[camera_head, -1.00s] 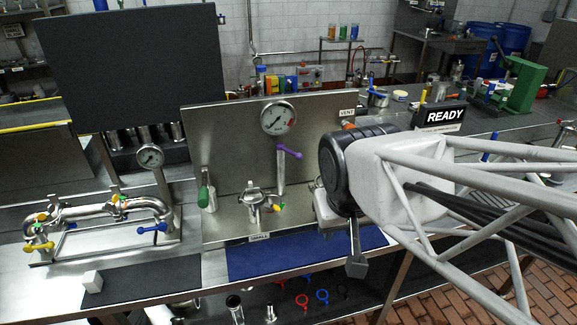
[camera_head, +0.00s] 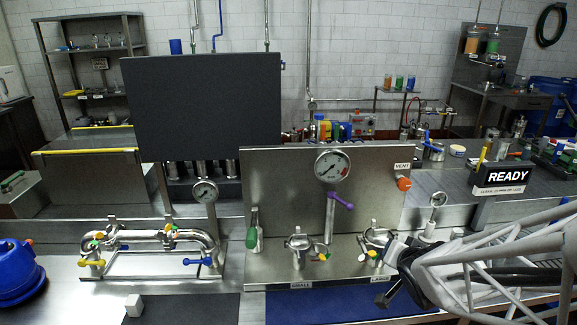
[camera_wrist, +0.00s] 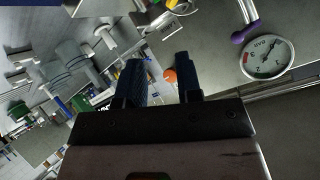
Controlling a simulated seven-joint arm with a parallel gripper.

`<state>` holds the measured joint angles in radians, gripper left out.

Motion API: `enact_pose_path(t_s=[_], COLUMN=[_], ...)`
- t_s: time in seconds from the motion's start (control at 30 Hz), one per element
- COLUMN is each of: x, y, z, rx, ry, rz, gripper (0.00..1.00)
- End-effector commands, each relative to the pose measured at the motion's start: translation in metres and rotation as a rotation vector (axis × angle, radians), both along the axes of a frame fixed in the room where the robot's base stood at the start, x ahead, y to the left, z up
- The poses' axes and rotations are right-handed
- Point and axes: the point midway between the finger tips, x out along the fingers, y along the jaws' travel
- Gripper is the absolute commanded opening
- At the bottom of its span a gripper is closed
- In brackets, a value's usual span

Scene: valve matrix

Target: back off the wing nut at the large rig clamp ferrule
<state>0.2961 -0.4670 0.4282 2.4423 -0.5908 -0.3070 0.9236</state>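The large clamp ferrule (camera_head: 374,238) is a steel fitting at the right of the upright panel's base, above the LARGE label (camera_head: 380,277) in the head view. A yellow-and-green wing nut (camera_head: 372,254) shows on its near side. In the wrist view, green and yellow parts, apparently this wing nut (camera_wrist: 180,8), sit at the top edge, partly cut off. My gripper (camera_wrist: 158,68) has two dark fingers spread apart with nothing between them. It is apart from the wing nut. In the head view my arm's end is close to the right of the large clamp, its fingers hard to make out.
The small clamp ferrule (camera_head: 299,243) stands to the left, with a purple-handled valve (camera_head: 340,200) between. A pressure gauge (camera_head: 333,167) and orange vent cap (camera_head: 404,184) are on the panel (camera_head: 290,185). A blue mat (camera_head: 330,305) lies in front.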

Motion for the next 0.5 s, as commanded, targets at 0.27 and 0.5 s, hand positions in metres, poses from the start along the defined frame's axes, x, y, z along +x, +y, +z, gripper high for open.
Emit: enact_pose_path(t_s=[0.27, 0.5], x=[0.012, 0.007], y=[-0.001, 0.007], z=[-0.030, -0.050], rx=[0.234, 0.477], ry=[-0.161, -0.251], rz=[0.059, 0.134], gripper=[0.33, 0.33])
